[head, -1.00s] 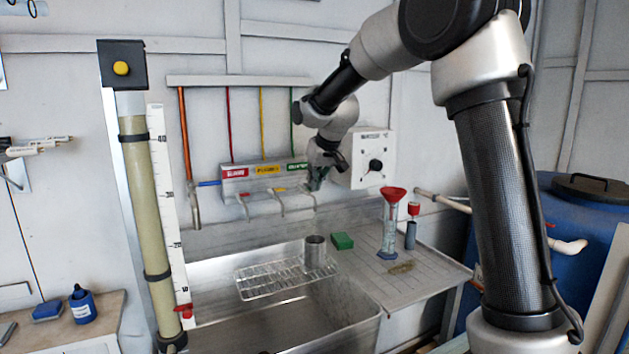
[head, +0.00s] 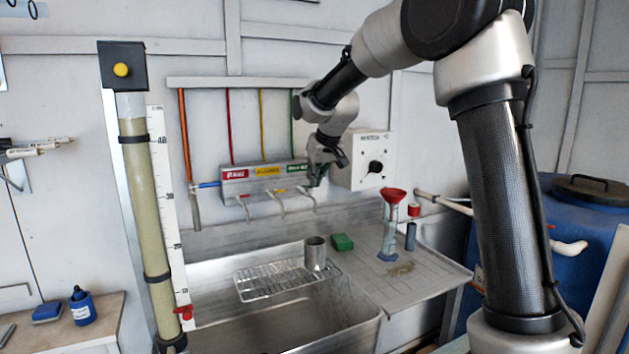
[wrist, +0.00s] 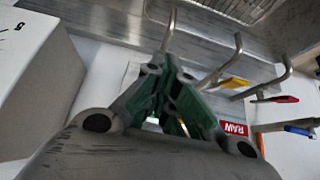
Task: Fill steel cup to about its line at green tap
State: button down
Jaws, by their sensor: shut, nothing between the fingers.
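The steel cup (head: 314,254) stands upright on the wire rack (head: 262,283) over the sink, roughly below the green tap's spout (head: 307,200). Its line and the level inside cannot be made out, and no stream of water shows. My gripper (head: 316,183) is up at the green-labelled right end of the tap panel (head: 235,186), close to the green tap. In the wrist view my gripper (wrist: 166,68) is shut, its green-padded fingers meeting with nothing seen held. The green tap's spout (wrist: 170,28) shows just beyond the fingertips; its handle is hidden, so contact cannot be told.
Red and yellow taps sit left of the green one. A white box with a black knob (head: 375,167) is close to my gripper's right. A green block (head: 342,242), a red funnel in a cylinder (head: 391,220) and a small grey bottle (head: 411,236) stand on the drainboard.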

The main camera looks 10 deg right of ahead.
jog(key=shift+r, duration=0.1)
jog(key=v, duration=1.2)
jog(key=shift+s, duration=0.1)
dwell(0.5)
jog(key=s+d+f+g, duration=0.2)
jog(key=s+f, duration=0.4)
jog(key=f, duration=0.1)
jog(key=s+d+f, duration=0.2)
jog(key=s+d, duration=0.1)
jog(key=s, duration=0.7)
jog(key=s+d+f+m, duration=0.1)
jog(key=s+d, duration=0.3)
jog(key=s, duration=0.6)
jog(key=s+d+f+m+h, duration=0.1)
jog(key=s+d+f, duration=0.2)
jog(key=s, duration=0.7)
jog(key=shift+d, duration=0.5)
